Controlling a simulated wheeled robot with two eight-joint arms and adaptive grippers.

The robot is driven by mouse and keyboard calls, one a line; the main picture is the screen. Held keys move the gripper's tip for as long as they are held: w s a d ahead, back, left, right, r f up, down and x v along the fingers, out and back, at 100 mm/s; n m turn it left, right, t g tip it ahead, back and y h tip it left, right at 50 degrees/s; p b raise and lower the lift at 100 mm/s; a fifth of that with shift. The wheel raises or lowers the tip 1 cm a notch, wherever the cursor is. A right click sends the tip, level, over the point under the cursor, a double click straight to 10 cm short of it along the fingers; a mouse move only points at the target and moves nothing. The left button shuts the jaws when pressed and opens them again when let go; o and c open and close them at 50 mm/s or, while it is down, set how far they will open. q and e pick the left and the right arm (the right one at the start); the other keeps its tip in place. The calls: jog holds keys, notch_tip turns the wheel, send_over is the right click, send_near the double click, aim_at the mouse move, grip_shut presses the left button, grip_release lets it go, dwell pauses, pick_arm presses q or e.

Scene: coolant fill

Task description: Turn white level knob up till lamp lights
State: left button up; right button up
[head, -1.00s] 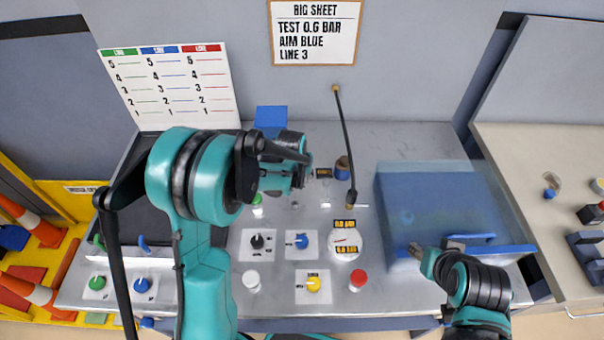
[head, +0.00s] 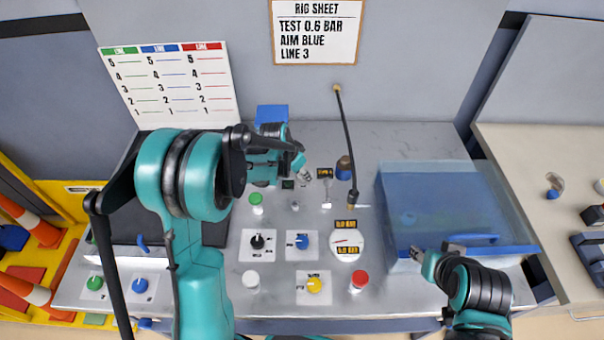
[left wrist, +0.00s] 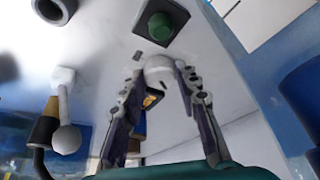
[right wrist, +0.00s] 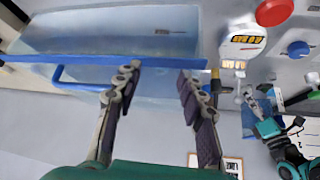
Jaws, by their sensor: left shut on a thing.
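The white level knob (left wrist: 159,68) shows as a white round shape between my left gripper's fingertips in the left wrist view. My left gripper (left wrist: 160,74) is shut on it. A green round lamp (left wrist: 160,27) on a dark square plate sits just beyond it and looks dull; I cannot tell that it is lit. In the head view my left gripper (head: 302,168) is over the back of the grey bench, behind the small dark lamp plate (head: 288,184), and hides most of the knob. My right gripper (right wrist: 160,70) is open and empty beside the clear blue bin.
The clear blue bin (head: 383,215) stands on the bench at right. Black, blue and yellow knobs (head: 314,285), a round gauge (head: 347,243) and white, red and green caps (head: 358,281) fill the front. A black hose (head: 347,140) rises behind. A chart (head: 170,85) leans at left.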

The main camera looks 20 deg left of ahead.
dwell(0.4)
pick_arm(q)
jog(key=o, duration=1.2)
jog(key=shift+c, duration=0.2)
jog(key=v, duration=1.2)
jog(key=shift+a, duration=0.1)
